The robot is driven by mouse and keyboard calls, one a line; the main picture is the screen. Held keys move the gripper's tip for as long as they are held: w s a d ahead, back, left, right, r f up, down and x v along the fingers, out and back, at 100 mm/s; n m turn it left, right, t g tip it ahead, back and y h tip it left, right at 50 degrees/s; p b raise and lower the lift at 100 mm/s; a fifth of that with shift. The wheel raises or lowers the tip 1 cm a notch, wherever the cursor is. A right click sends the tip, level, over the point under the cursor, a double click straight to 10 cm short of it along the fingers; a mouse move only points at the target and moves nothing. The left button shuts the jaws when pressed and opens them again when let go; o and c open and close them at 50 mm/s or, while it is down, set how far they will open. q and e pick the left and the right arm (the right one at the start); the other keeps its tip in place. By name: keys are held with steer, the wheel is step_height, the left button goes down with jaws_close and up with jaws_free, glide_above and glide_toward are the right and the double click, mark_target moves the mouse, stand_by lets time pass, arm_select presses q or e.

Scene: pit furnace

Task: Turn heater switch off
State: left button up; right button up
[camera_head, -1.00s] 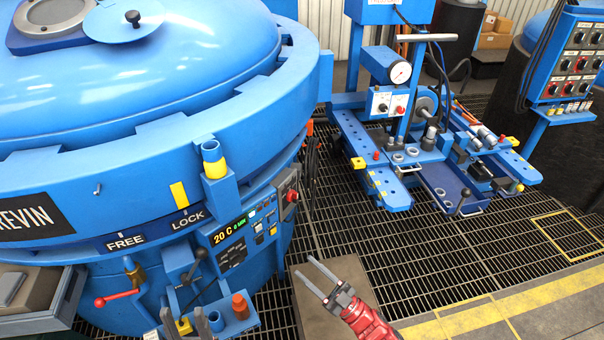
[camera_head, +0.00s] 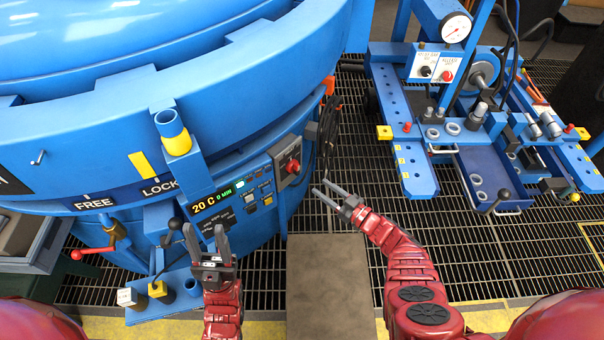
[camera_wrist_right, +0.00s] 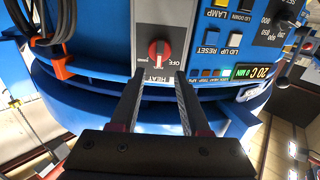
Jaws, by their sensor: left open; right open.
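The heater switch (camera_head: 293,167) is a red rotary knob on a grey plate at the right end of the furnace control panel. It also shows in the right wrist view (camera_wrist_right: 159,50), upside down, with the words HEAT and OFF on its plate. My right gripper (camera_head: 331,190) is open and empty, a little right of and below the switch in the head view. In the wrist view its two fingers point toward the plate, below the knob and apart from it. My left gripper (camera_head: 220,242) is open and empty in front of the furnace, below the display (camera_head: 212,202).
The blue furnace (camera_head: 250,80) fills the left. Black cables with an orange holder (camera_head: 329,86) hang just right of the switch. A red-handled valve (camera_head: 92,247) and small pedestals stand low left. A blue work stand (camera_head: 410,165) is at right, with open grating between.

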mark_target(298, 171)
steer(key=b+x, duration=0.4)
steer(key=x, duration=0.6)
jaws_close()
